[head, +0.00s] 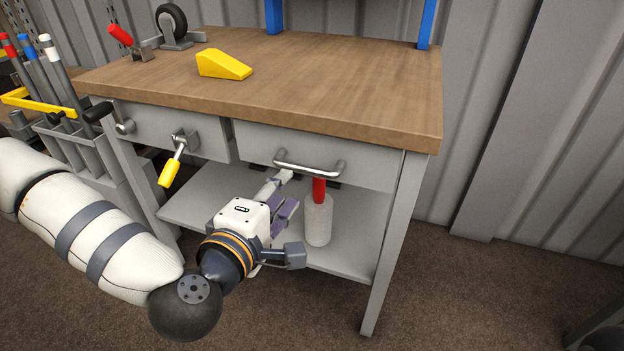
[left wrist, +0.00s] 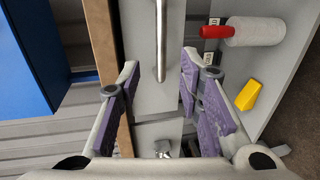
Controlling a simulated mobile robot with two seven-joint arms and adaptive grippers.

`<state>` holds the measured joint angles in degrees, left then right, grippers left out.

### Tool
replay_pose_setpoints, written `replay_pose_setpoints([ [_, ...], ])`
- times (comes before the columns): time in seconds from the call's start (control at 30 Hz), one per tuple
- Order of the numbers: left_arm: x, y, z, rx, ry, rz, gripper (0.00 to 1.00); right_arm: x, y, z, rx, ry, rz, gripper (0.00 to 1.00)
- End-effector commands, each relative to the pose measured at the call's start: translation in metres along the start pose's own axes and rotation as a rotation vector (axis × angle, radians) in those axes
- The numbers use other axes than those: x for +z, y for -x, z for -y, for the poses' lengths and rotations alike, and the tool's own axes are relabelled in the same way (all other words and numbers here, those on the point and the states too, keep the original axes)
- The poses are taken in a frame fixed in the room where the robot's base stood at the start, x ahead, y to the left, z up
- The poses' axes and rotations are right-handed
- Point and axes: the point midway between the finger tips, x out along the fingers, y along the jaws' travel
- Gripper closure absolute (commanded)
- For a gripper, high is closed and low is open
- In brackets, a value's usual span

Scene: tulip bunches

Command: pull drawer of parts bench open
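The parts bench (head: 300,80) has a wooden top and two grey drawers. The right drawer (head: 370,168) is closed flush and carries a metal bar handle (head: 310,169). The left drawer (head: 150,125) is also closed. My left gripper (head: 284,190) is open and empty, just in front of and below the bar handle's left part. In the left wrist view the bar handle (left wrist: 161,40) lines up between the spread purple-padded fingers (left wrist: 161,68); I see no contact. My right gripper is not in view.
A toggle clamp with a yellow grip (head: 169,173) sticks out from the left drawer. A white roller with a red handle (head: 318,220) stands on the lower shelf. A yellow wedge (head: 222,65) lies on the top.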

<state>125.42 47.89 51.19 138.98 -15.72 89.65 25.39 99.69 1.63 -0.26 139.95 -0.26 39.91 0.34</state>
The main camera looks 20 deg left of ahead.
Motion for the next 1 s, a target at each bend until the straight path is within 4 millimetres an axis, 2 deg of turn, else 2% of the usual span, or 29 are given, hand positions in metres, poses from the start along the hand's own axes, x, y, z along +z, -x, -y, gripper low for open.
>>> replay_pose_setpoints([
  [0.2, 0.0, -0.057, 0.002, -0.001, -0.002, -0.001, 0.67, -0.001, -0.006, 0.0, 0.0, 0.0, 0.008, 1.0],
  [0.4, 0.001, -0.093, 0.003, -0.004, -0.004, 0.002, 0.67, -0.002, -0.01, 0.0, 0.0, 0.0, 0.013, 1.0],
  [0.53, 0.001, -0.101, 0.002, -0.004, -0.003, 0.003, 0.67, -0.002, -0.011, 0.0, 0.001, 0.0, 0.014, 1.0],
  [0.77, 0.001, -0.102, 0.001, -0.005, -0.003, 0.004, 0.67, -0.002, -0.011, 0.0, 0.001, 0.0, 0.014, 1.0],
  [0.9, 0.001, -0.102, 0.002, -0.005, -0.003, 0.003, 0.99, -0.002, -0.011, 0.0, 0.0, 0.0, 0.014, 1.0],
  [1.0, 0.001, -0.102, 0.002, -0.005, -0.003, 0.003, 1.0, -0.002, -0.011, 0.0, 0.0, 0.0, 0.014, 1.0],
])
